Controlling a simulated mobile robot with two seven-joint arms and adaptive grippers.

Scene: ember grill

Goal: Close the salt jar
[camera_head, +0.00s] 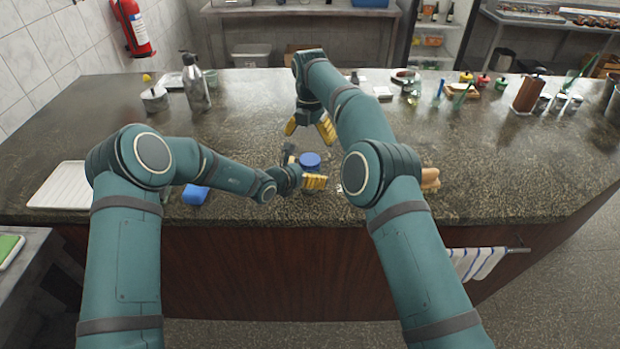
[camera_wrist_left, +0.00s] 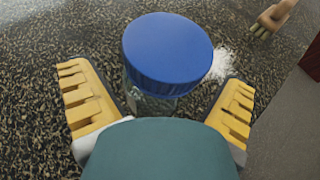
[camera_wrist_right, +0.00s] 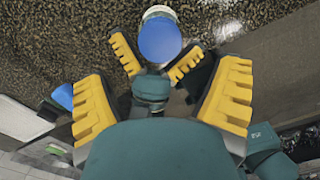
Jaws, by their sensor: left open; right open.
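The salt jar (camera_head: 310,163) stands upright near the counter's front edge, with a blue lid (camera_wrist_left: 167,48) over its top. In the left wrist view its clear body shows just below the lid. I cannot tell whether the lid is fully seated. My left gripper (camera_head: 303,168) is open, with its fingers on either side of the jar and a visible gap to each. My right gripper (camera_head: 311,130) is open and empty, above the counter behind the jar and pointing down. The right wrist view shows the blue lid (camera_wrist_right: 160,40) beyond its fingers, near the left gripper's fingers.
White grains (camera_wrist_left: 220,64) lie beside the jar. A wooden brush (camera_head: 430,180) lies to the right, partly behind my right arm. A blue sponge (camera_head: 196,194) and white board (camera_head: 62,188) lie left. Bottles and small jars stand farther back; the counter's middle right is clear.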

